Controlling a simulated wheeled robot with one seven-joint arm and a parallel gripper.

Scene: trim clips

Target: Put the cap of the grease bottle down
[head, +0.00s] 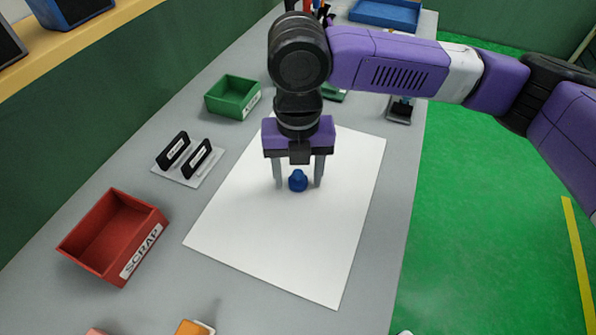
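A small blue cap (298,181) shows on the white sheet, between the fingers of my gripper (298,183). My gripper points down over the sheet. Its two grey fingers stand wide apart, one on each side of the cap, with a visible gap on both sides. The cap appears to rest on the sheet. I cannot make out the grease bottle; my arm hides part of the bench behind the gripper.
The white sheet (270,250) is otherwise mostly clear. Left of it are a holder with black labelled plates (188,160), a green bin (233,96) and a red SCRAP bin (112,235). An orange item (193,328) is at the front edge. A blue tray (385,14) stands far back.

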